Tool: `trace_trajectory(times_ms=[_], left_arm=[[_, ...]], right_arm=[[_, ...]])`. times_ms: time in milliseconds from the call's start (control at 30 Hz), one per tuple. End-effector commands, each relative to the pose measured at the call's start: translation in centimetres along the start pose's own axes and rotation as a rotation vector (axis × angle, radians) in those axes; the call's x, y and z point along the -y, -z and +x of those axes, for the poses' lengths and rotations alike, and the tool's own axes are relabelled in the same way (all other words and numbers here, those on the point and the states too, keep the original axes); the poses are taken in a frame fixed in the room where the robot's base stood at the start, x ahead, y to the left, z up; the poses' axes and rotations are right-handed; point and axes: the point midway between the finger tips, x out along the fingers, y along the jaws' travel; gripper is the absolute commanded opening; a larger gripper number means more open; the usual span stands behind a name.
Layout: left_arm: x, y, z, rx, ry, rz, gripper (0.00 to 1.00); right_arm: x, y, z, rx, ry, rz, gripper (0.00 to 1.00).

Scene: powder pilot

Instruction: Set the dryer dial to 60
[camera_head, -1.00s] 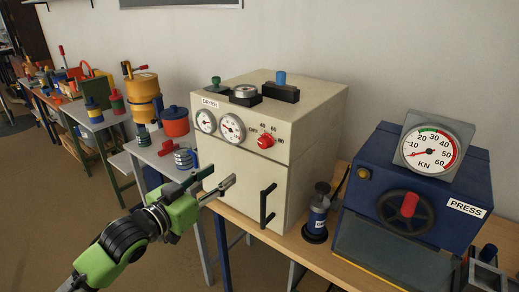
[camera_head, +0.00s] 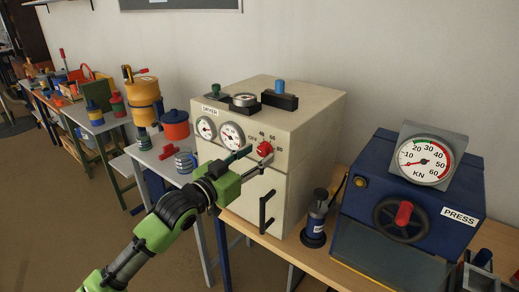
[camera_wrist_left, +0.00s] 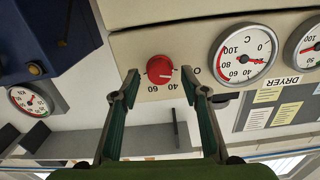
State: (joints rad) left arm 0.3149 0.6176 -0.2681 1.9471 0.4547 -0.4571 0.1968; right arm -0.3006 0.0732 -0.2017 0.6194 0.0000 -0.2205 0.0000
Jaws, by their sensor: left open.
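The dryer (camera_head: 285,132) is a cream box on the bench. Its dial (camera_head: 264,148) is a red knob on the front, with numbers around it and OFF at its left. In the left wrist view the picture is upside down, and the red dial (camera_wrist_left: 160,69) sits between and just beyond the fingertips, with a small pale mark on its lower right part. My left gripper (camera_head: 253,161) is open, its fingers either side of the dial; I see no contact. The fingers also frame it in the wrist view (camera_wrist_left: 160,84). My right gripper is not in view.
Two gauges (camera_head: 231,135) are left of the dial, and a black door handle (camera_head: 266,210) is below. A dark bottle (camera_head: 316,222) and the blue press (camera_head: 410,205) stand to the right.

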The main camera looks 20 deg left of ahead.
Motion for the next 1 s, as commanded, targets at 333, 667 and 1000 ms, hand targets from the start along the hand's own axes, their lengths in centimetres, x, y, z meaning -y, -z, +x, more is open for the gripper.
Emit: trace_trajectory(times_ms=[333, 667, 1000], left_arm=[[0.0, -0.1, 2.1, 0.001, 0.0, 0.001, 0.41], [0.0, -0.1, 2.1, 0.001, 0.0, 0.001, 0.07], [0.0, 0.0, 2.1, 0.001, 0.001, 0.021, 0.03]], right_arm=[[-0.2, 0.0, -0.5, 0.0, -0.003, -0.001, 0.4], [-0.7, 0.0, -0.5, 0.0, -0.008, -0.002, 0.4], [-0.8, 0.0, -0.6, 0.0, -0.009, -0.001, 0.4]])
